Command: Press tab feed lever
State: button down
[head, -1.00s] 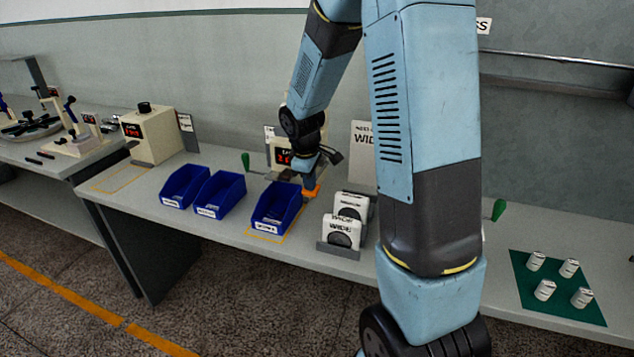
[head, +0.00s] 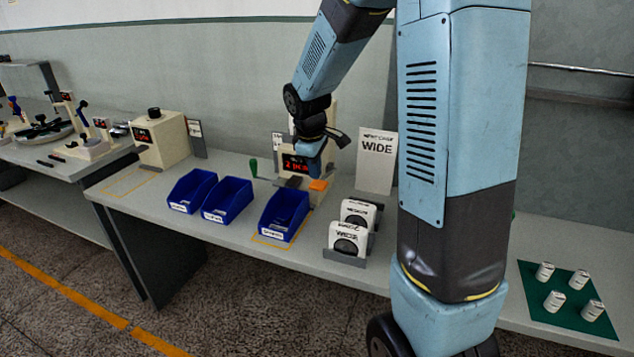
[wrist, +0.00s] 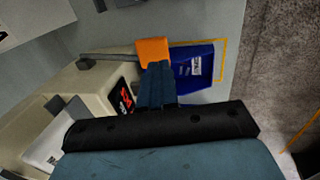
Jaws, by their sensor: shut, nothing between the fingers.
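The tab feeder is a beige box (head: 323,140) with a lit red display (head: 295,163) on its front, seen in the head view behind the blue bins. An orange lever pad (head: 318,185) sticks out low in front of it. In the wrist view the orange pad (wrist: 152,48) sits at the end of a grey bar (wrist: 110,57). My gripper (head: 316,175) is shut and empty, pointing down just above the pad. In the wrist view the fingertips (wrist: 157,68) overlap the pad's near edge; I cannot tell whether they touch it.
Three blue bins, the closest one (head: 268,235) beside the feeder, stand to the left. A rack (head: 345,258) with white WIDE packs is at front right, and a WIDE sign (head: 377,178) stands behind. A green knob (head: 253,168) is left of the feeder.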

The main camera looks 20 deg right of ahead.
jog(key=w+d+v, duration=0.1)
jog(key=v, duration=0.6)
jog(key=shift+s+a+r, duration=0.35)
jog(key=shift+s+r, duration=0.05)
jog(key=shift+r, duration=0.15)
jog(key=s+r+m+t, duration=0.1)
jog(key=s+r+m, duration=0.1)
jog(key=s, duration=0.6)
jog(key=s+r+m+t+y, duration=0.1)
jog(key=s+r+m, duration=0.2)
jog(key=s, duration=0.6)
jog(key=s+r+m+t, duration=0.1)
jog(key=s+r+m, duration=0.1)
jog(key=s+m, duration=0.3)
jog(key=s, duration=0.3)
jog(key=shift+s+r+t+y, duration=0.25)
jog(key=shift+r+t+y, duration=0.05)
jog(key=shift+r+t, duration=0.1)
jog(key=shift+d, duration=0.15)
dwell(0.8)
